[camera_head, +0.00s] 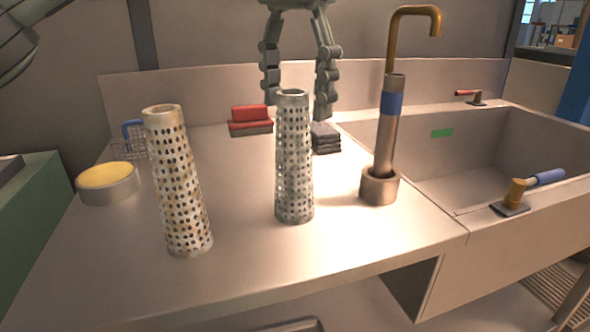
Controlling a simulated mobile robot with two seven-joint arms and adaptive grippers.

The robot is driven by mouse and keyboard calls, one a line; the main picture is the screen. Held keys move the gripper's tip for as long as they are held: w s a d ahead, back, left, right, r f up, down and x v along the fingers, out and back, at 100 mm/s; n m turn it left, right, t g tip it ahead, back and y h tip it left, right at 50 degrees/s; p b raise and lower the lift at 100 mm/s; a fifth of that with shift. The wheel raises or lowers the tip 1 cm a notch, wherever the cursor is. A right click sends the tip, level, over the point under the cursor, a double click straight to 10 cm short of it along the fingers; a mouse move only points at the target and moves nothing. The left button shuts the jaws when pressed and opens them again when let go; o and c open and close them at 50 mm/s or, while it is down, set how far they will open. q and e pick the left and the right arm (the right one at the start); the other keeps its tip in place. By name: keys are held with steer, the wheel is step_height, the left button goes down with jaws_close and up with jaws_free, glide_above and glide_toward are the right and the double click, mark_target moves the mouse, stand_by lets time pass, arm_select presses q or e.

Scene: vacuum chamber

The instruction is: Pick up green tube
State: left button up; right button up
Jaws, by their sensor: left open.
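Two perforated tubes stand upright on the counter. The middle tube (294,160) is grey with a faint green tint. The left tube (180,185) is cream with rusty marks and leans slightly in the picture. Neither is clearly green. My left gripper (298,108) comes down from the top middle, fingers pointing down and spread apart. Its fingertips show on either side of the middle tube's top. I cannot tell whether they are around the tube or behind it, and no contact is visible. My right gripper is not in view.
A round tin with a yellow top (108,182) sits at the left. Red blocks (250,119), a dark stack (325,138) and a wire basket (127,147) stand at the back. A copper tap (387,140) rises beside the sink (500,150). The counter's front is clear.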

mark_target(295, 129)
arm_select(q)
steer(key=f, duration=0.5)
steer(key=shift+w, duration=0.2)
steer(key=shift+c, duration=0.6)
steer(key=c, duration=1.2)
